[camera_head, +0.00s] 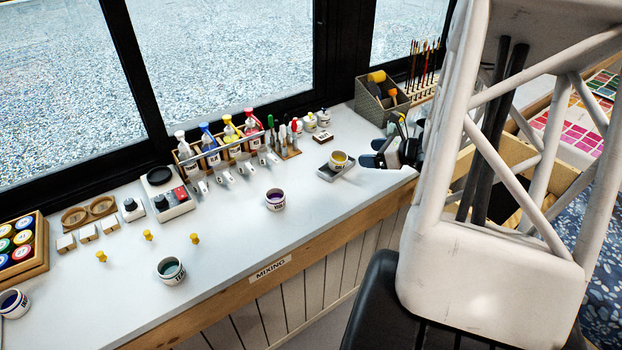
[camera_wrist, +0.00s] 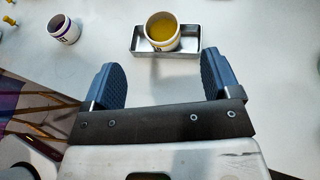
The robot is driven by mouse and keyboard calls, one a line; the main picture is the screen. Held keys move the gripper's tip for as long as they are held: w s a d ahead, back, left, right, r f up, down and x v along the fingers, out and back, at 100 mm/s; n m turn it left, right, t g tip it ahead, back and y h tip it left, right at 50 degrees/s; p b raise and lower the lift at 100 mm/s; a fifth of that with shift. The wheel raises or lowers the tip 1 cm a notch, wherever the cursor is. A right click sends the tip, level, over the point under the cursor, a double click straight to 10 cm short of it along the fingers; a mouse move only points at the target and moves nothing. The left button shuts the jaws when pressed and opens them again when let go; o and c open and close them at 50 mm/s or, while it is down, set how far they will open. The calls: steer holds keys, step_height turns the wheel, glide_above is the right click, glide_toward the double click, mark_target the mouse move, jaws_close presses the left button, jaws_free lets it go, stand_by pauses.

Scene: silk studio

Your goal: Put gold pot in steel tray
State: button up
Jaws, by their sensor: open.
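The gold pot (camera_head: 338,160) is a small white cup with yellow-gold contents. It stands upright in the steel tray (camera_head: 326,175), a small shallow metal tray on the white counter. In the wrist view the gold pot (camera_wrist: 162,30) sits inside the tray (camera_wrist: 190,50), right of the tray's middle or near it. My gripper (camera_head: 378,153) is just right of the tray in the head view. In the wrist view my gripper (camera_wrist: 164,82) is open and empty, its two blue fingers apart, with the pot and tray ahead of the fingertips and not touched.
A purple pot (camera_head: 275,199) and a teal pot (camera_head: 171,270) stand on the counter. A rack of spray bottles (camera_head: 220,147) lines the window side. A woven box (camera_head: 381,100) with rolls is behind my gripper. The counter's front edge has a "MIXING" label (camera_head: 271,268).

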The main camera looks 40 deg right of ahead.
steer(key=a+r+n+g+y, duration=0.1)
steer(key=a+r+n+g, duration=0.3)
steer(key=a, duration=0.5)
steer(key=s+a+r+n+g, duration=0.1)
steer(key=a+r+n, duration=0.2)
steer(key=a+n, duration=0.45)
steer(key=a+r+n+g+y, duration=0.1)
steer(key=a+r+n+g, duration=0.2)
steer(key=a, duration=0.8)
steer(key=s+a+r+n+g+h, duration=0.1)
steer(key=s+a+r+n+h, duration=0.2)
steer(key=s+a+n, duration=0.4)
steer(key=s+a+r+n+h, duration=0.4)
steer(key=s+a+n, duration=0.3)
steer(key=s+n, duration=0.1)
steer(key=shift+a+r+n+g, duration=0.15)
steer(key=shift+n+g, duration=0.25)
steer(key=shift+n, duration=0.45)
